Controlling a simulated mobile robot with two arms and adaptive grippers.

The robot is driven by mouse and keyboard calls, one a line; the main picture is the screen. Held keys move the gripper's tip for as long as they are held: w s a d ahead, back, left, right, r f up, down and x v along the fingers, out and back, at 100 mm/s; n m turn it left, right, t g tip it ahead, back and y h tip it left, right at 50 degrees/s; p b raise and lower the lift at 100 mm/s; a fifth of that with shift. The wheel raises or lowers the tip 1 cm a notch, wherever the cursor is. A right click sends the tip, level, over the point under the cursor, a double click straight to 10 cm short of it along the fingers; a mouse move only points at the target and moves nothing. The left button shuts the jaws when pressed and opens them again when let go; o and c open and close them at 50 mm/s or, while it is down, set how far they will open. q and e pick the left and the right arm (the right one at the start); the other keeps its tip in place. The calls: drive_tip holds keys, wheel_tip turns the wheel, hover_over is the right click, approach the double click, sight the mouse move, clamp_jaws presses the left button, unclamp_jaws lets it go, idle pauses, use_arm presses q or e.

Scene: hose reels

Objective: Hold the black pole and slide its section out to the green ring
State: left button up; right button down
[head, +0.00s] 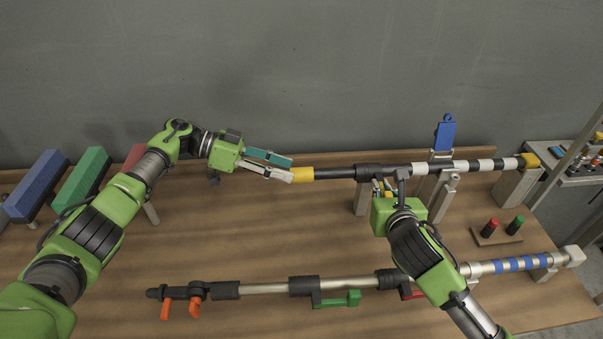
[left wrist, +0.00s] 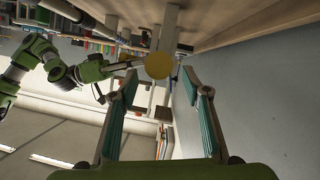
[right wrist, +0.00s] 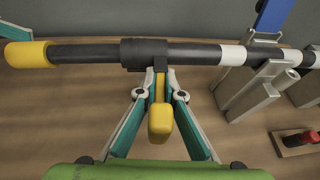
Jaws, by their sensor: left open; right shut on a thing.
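The black pole (head: 335,172) lies level across the back of the table, with a yellow left end cap (head: 302,174), a black collar (head: 369,171) and white bands toward its right. My left gripper (head: 291,168) is open at the left end. In the left wrist view the cap's round yellow face (left wrist: 158,66) shows between and just beyond the fingertips. My right gripper (right wrist: 160,95) is shut at the black bracket under the collar (right wrist: 144,52), around the yellow lever (right wrist: 160,120). I see no green ring on this pole.
Stands hold the pole; one carries a blue clamp (head: 445,133). A second, silver pole (head: 345,283) with orange levers and blue bands lies nearer. Red and green buttons (head: 504,225) sit at right. Blue and green blocks (head: 82,180) stand at left. A grey wall rises behind.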

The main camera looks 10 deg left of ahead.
sight(295, 172)
use_arm(q)
drive_tip(key=shift+x, duration=2.7)
